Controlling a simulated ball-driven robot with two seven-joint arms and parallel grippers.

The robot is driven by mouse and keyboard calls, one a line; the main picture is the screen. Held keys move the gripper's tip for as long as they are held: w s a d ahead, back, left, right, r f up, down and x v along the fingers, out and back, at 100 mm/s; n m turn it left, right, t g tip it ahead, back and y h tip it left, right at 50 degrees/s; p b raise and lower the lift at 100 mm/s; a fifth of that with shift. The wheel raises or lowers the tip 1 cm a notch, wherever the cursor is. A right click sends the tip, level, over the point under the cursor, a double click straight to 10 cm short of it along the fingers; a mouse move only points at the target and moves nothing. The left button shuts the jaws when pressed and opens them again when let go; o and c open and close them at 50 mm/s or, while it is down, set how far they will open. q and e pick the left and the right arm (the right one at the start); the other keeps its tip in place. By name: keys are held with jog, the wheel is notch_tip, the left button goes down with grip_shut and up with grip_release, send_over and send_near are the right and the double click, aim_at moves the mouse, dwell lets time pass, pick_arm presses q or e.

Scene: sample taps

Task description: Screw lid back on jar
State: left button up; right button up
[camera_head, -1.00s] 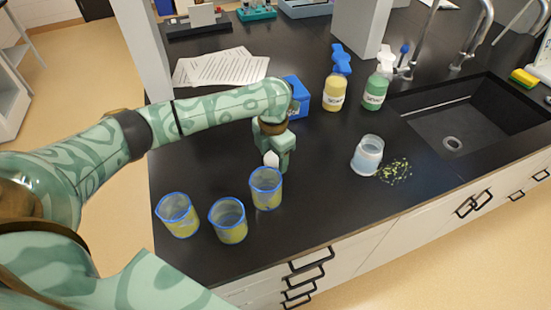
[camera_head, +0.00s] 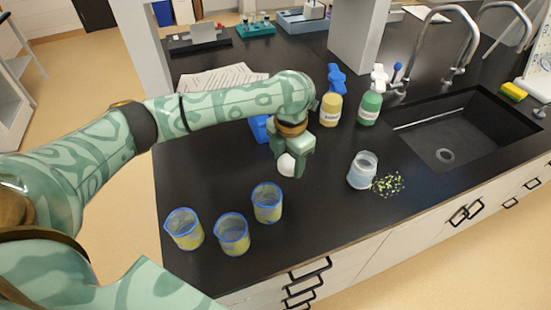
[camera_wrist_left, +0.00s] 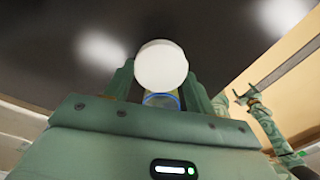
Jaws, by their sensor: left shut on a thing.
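My left gripper (camera_head: 290,167) is shut on the round white lid (camera_head: 286,165) and holds it above the black counter, behind the beakers and left of the jar. In the left wrist view the lid (camera_wrist_left: 161,65) sits face-on between the two green fingers. The jar (camera_head: 362,171) stands upright on the counter, clear with a pale blue content, its top without a lid. The lid and jar are apart. My right arm shows small in the left wrist view; its gripper (camera_wrist_left: 246,97) is too small to read.
Several green-yellow bits (camera_head: 388,184) lie right of the jar. A blue-rimmed beaker (camera_head: 267,203) is nearest the lid, with two more to its left. A yellow bottle (camera_head: 331,110) and green bottle (camera_head: 369,108) stand behind the jar. The sink (camera_head: 455,130) lies right.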

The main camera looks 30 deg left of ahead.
pick_arm(q)
jog(key=s+d+r+p, duration=0.1)
jog(key=s+d+r, duration=0.2)
jog(key=d, duration=0.4)
jog(key=shift+s+d+r+p, duration=0.2)
jog(key=shift+d+p, duration=0.2)
pick_arm(e)
jog(key=shift+w+r, duration=0.2)
jog(key=shift+r, duration=0.9)
jog(key=shift+o, duration=0.5)
jog(key=shift+d, duration=0.1)
